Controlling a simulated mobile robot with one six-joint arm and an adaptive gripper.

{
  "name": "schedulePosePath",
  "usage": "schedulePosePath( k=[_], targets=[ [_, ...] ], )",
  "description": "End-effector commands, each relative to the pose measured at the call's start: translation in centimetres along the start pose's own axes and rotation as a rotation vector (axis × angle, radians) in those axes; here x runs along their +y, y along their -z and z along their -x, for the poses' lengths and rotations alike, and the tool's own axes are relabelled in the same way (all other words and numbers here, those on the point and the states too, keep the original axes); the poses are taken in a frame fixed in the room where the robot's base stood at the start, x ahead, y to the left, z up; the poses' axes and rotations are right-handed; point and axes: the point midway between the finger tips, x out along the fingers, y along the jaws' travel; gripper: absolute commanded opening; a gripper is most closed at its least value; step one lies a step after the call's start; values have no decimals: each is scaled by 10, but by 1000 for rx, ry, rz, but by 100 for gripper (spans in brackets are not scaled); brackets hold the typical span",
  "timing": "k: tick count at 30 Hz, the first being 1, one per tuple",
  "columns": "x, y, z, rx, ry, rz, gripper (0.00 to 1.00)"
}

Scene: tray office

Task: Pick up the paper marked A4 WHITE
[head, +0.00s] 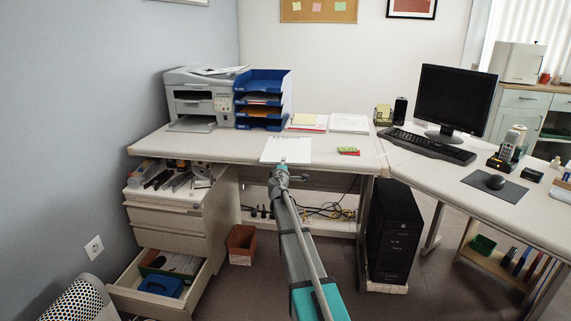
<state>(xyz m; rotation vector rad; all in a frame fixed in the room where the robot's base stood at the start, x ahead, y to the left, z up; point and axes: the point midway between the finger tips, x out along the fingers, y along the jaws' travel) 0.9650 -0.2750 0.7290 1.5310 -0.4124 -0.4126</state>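A white sheet of paper (286,146) lies flat near the front edge of the desk, left of the middle. It carries a faint line of print at its top, too small to read. My gripper (283,164) is at the sheet's front edge in the picture and overlaps it slightly. Whether it touches the paper I cannot tell. The gripper is too small and foreshortened to show its fingers' opening. Another white paper stack (349,123) lies farther back, with no readable marking.
A blue tray tower (263,80) and a printer (201,103) stand at the back left. A drawer (140,287) is open below left.

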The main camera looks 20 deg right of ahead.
Motion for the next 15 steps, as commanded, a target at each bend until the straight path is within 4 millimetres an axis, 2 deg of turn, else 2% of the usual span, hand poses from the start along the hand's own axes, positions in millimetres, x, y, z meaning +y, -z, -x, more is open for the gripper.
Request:
schedulePosePath(
  k=[6,15],
  targets=[
    [0,0,-15,0,0,0,37],
    [0,0,-18,0,0,0,37]
  ],
)
